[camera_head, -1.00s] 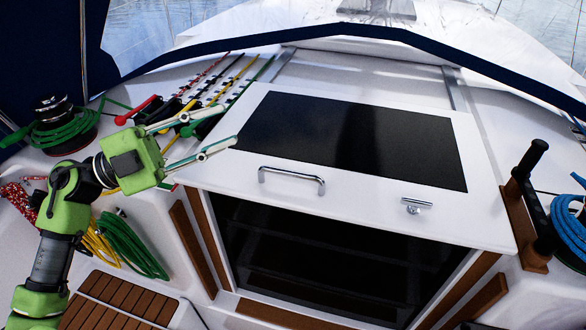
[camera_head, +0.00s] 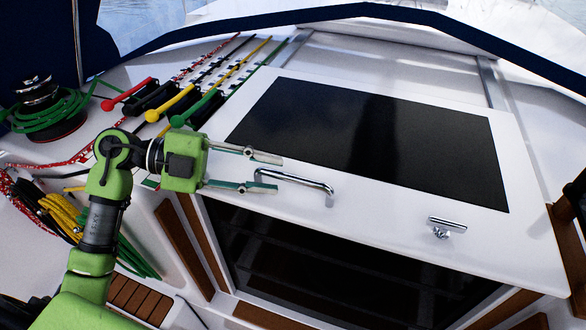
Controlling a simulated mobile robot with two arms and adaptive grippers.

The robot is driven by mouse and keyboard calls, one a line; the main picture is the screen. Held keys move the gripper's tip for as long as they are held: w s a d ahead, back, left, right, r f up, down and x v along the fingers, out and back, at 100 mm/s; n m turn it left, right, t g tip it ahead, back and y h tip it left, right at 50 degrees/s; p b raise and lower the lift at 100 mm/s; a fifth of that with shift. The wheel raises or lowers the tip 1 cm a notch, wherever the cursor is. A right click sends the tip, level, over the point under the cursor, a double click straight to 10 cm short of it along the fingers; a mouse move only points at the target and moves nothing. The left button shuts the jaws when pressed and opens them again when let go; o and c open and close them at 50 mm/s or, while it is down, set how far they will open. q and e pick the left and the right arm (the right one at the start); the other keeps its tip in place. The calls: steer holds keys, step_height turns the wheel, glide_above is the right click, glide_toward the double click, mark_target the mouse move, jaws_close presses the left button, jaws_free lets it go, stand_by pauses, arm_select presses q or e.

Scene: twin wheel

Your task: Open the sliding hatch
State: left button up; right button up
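The sliding hatch (camera_head: 380,217) is a white panel with a dark window (camera_head: 370,140). A chrome bar handle (camera_head: 300,181) is near its front left, and a small chrome latch (camera_head: 447,226) sits farther right. My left gripper (camera_head: 265,172) is open, its two fingers pointing right. The fingertips are at the left end of the bar handle, one above and one below it in the picture; I cannot tell whether they touch it. My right gripper is not in view.
Below the hatch is a dark companionway opening (camera_head: 340,265) with wooden trim. Red, yellow and green clutch levers (camera_head: 170,105) stand behind my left gripper. A winch with green rope (camera_head: 45,108) is at the far left. Slide rails (camera_head: 490,80) run behind the hatch.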

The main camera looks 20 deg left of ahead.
mark_target(282, 176)
arm_select(q)
steer(key=p+x, duration=0.1)
steer(key=x, duration=0.3)
steer(key=shift+d+r, duration=0.15)
steer(key=shift+w+d, duration=0.1)
steer(key=shift+d, duration=0.3)
steer(key=shift+f, duration=0.25)
steer(key=c, duration=0.5)
jaws_close()
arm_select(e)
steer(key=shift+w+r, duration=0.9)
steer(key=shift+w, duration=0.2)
